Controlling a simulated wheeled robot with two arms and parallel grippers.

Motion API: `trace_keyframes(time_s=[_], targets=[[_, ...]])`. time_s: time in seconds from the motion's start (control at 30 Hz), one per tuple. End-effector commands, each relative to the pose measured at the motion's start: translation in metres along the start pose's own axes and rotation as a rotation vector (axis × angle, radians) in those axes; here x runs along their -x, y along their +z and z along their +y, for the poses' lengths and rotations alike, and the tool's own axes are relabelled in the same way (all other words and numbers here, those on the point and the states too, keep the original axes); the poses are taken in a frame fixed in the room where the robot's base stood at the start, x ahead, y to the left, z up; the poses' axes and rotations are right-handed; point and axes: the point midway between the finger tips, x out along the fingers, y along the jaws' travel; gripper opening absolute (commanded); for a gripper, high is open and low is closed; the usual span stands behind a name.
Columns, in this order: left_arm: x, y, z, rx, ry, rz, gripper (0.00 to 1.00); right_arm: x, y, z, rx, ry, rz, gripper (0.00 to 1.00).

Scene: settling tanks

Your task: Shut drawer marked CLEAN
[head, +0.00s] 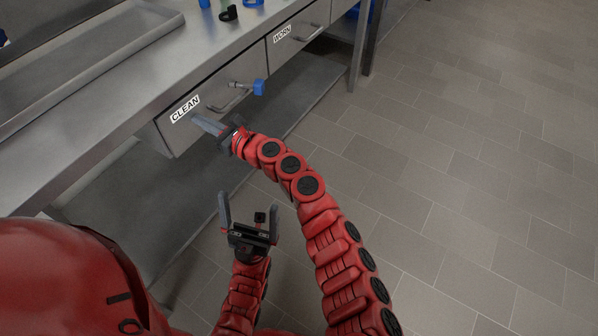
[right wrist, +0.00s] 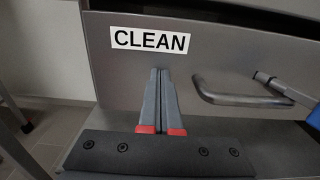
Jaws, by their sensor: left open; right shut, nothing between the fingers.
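The drawer marked CLEAN (head: 215,98) is under the steel bench, with its bar handle (head: 232,101) at the right of its front. In the right wrist view, its grey front (right wrist: 215,65) fills the middle, with the CLEAN label (right wrist: 150,40) at upper left. Its front looks nearly in line with the bench; I cannot tell how far it stands out. My right gripper (head: 195,118) is shut and empty, fingertips (right wrist: 160,71) at the front below the label, left of the handle. I cannot tell whether they touch. My left gripper (head: 248,210) is open and empty, away from the drawer.
A blue-ended grey rod (head: 259,87) sticks out by the handle. A steel tray (head: 90,50) and small coloured items (head: 229,13) are on the bench. A lower shelf (head: 150,205) runs beneath; floor at right is clear.

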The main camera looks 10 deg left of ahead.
Motion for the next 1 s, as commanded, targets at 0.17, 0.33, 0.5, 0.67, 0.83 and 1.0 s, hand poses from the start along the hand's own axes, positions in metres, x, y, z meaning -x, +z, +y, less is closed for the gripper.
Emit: trace_keyframes(time_s=[0.17, 0.33, 0.5, 0.67, 0.83, 1.0], targets=[[0.000, 0.000, 0.000, 0.000, 0.000, 0.000, 1.00, -0.003, 0.005, 0.001, 0.000, -0.001, -0.009, 0.00], [0.000, 0.000, 0.000, 0.000, 0.000, 0.000, 1.00, -0.003, 0.007, 0.001, 0.000, -0.001, -0.012, 0.00], [-0.001, 0.000, 0.000, 0.000, 0.000, 0.000, 1.00, -0.001, 0.009, 0.001, 0.000, -0.002, -0.014, 0.00], [-0.007, -0.001, 0.000, 0.000, 0.000, 0.000, 1.00, 0.013, 0.008, -0.004, 0.002, -0.003, -0.011, 0.00], [-0.013, -0.002, -0.001, 0.000, 0.000, 0.000, 1.00, 0.045, 0.004, -0.009, 0.005, -0.001, -0.004, 0.00], [-0.016, -0.003, -0.001, 0.000, 0.000, 0.000, 1.00, 0.079, 0.003, -0.011, 0.005, -0.005, -0.003, 0.00]])
